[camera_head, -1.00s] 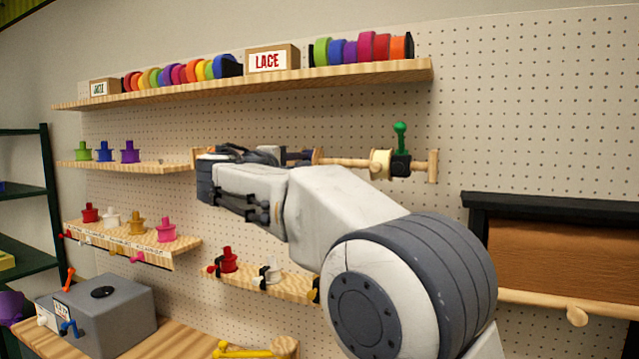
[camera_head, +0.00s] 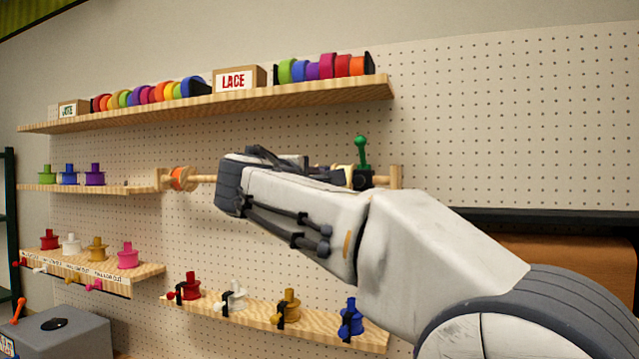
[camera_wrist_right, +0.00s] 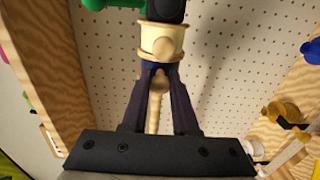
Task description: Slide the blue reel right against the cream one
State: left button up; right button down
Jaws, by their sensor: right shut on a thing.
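The blue reel (camera_wrist_right: 160,67) shows as a dark blue band between the fingertips of my right gripper (camera_wrist_right: 160,78) in the right wrist view. The gripper is shut on it. The cream reel (camera_wrist_right: 162,38) sits just beyond it on the same wooden rod (camera_wrist_right: 153,112). The blue reel looks very close to it; whether they touch is unclear. In the head view my forearm hides the blue reel, and only part of the cream reel (camera_head: 346,172) shows beside a black clamp (camera_head: 362,180) with a green knob (camera_head: 361,150). My left gripper is out of view.
An orange reel (camera_head: 180,178) sits at the rod's left end. Lower shelves hold several spools, including a blue one (camera_head: 351,318) below my arm. Pegboard surrounds the rod.

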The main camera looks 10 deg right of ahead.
jog(key=c, duration=0.7)
grip_release()
jog(key=shift+a+f, duration=0.1)
jog(key=shift+a, duration=0.1)
jog(key=shift+d, duration=0.1)
jog(key=b+v, duration=0.3)
jog(key=v, duration=0.7)
jog(key=shift+s, duration=0.3)
